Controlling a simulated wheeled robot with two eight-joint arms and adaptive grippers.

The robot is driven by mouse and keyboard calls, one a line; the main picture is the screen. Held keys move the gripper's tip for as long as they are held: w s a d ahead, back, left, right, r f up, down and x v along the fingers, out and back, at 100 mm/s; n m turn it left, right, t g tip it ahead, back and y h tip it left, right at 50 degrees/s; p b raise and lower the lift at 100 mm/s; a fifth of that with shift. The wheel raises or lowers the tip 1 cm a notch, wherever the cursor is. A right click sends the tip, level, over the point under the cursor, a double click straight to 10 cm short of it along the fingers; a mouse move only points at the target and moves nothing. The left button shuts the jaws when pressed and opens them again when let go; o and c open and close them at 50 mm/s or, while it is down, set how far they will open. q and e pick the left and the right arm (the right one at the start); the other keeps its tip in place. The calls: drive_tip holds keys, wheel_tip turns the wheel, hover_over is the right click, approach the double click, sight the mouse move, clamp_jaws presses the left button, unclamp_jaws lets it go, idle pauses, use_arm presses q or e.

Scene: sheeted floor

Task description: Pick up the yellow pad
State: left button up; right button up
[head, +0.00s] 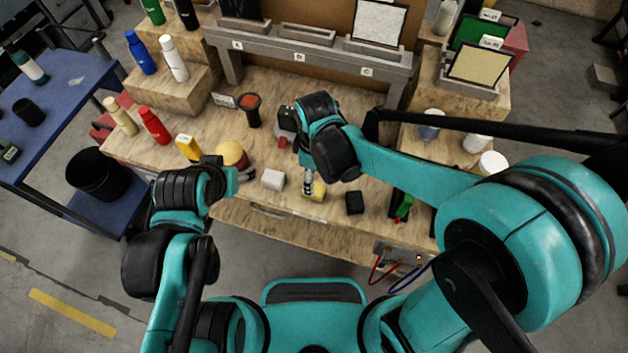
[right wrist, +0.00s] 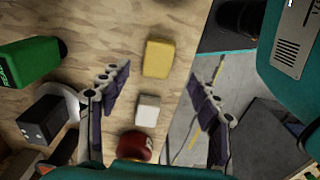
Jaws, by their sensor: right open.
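The yellow pad (head: 318,191) lies near the front edge of the wooden workbench, partly behind my right gripper. In the right wrist view the whole pad (right wrist: 158,58) shows as a rounded yellow block, flat on the wood. My right gripper (head: 308,186) is over the bench just beside the pad in the head view. Its two fingers (right wrist: 160,103) are spread wide in the wrist view, with nothing held between them. My left gripper (head: 230,180) is at the bench's front left; its fingers do not show clearly.
A white block (head: 272,179) lies left of the pad and a black block (head: 354,202) lies right of it. A green object (head: 404,206) stands farther right. A yellow-topped round object (head: 232,155) is near my left gripper. Bottles stand at the left.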

wheel_tip(320, 180, down, 3)
drive_tip(key=shift+s+a+r+b, duration=0.1)
drive_tip(key=shift+a+b, duration=0.05)
drive_tip(key=shift+b, duration=0.4)
drive_tip(key=f, duration=0.1)
drive_tip(key=f+b, duration=0.1)
drive_tip(key=f, duration=0.1)
drive_tip(key=f+b, duration=0.1)
drive_tip(key=f, duration=0.1)
drive_tip(key=shift+w+f, duration=0.15)
drive_tip(key=shift+w, duration=0.2)
drive_tip(key=shift+c, duration=0.3)
drive_tip(key=c, duration=1.2)
